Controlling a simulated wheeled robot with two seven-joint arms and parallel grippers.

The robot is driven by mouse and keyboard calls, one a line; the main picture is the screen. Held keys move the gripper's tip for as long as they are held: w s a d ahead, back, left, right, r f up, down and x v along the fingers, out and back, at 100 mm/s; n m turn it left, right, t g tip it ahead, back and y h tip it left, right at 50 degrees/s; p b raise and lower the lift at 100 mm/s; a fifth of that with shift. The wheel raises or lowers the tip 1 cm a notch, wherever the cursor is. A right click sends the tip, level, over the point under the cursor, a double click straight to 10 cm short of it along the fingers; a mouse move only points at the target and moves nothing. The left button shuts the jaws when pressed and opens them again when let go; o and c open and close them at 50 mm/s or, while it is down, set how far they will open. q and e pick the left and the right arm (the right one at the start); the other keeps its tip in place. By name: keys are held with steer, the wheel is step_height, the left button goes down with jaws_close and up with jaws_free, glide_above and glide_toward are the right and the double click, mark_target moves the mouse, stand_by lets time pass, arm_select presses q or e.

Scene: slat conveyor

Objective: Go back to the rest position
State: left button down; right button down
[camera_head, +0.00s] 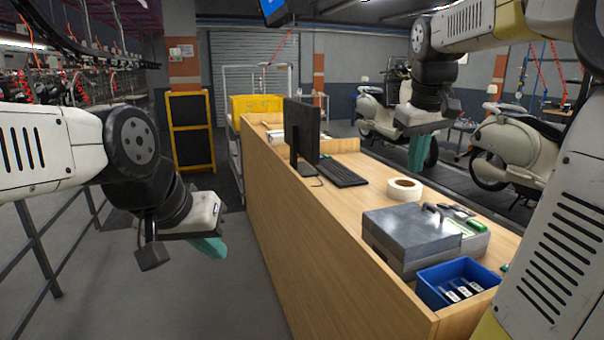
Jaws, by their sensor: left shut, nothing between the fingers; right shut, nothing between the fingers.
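My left gripper (208,247) hangs over the grey floor left of the wooden counter, with its teal fingers shut and empty. My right gripper (419,152) is raised beyond the counter's right side, in front of a scooter, with its teal fingers pointing down, shut and empty. Both grippers are clear of the things on the counter in this view. The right arm comes in from the upper right and a pale link of mine fills the lower right.
The counter (290,250) bears a monitor (302,130), a keyboard (342,172), a tape roll (404,189), a grey metal box (408,236) and a blue bin (440,284). A railing (40,250) runs at left. Parked scooters (515,145) stand at right. Open floor lies left of the counter.

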steer(key=s+a+f+m+t+y, duration=0.1)
steer(key=s+a+f, duration=0.3)
steer(key=s, duration=0.4)
steer(key=s+a+f+m+t+y, duration=0.1)
steer(key=s+a+f+y, duration=0.1)
steer(key=s+a+f, duration=0.3)
steer(key=s+a, duration=0.1)
steer(key=s, duration=0.3)
steer(key=shift+s+a+f+t, duration=0.15)
steer(key=shift+a+f+t, duration=0.1)
steer(key=shift+t, duration=0.15)
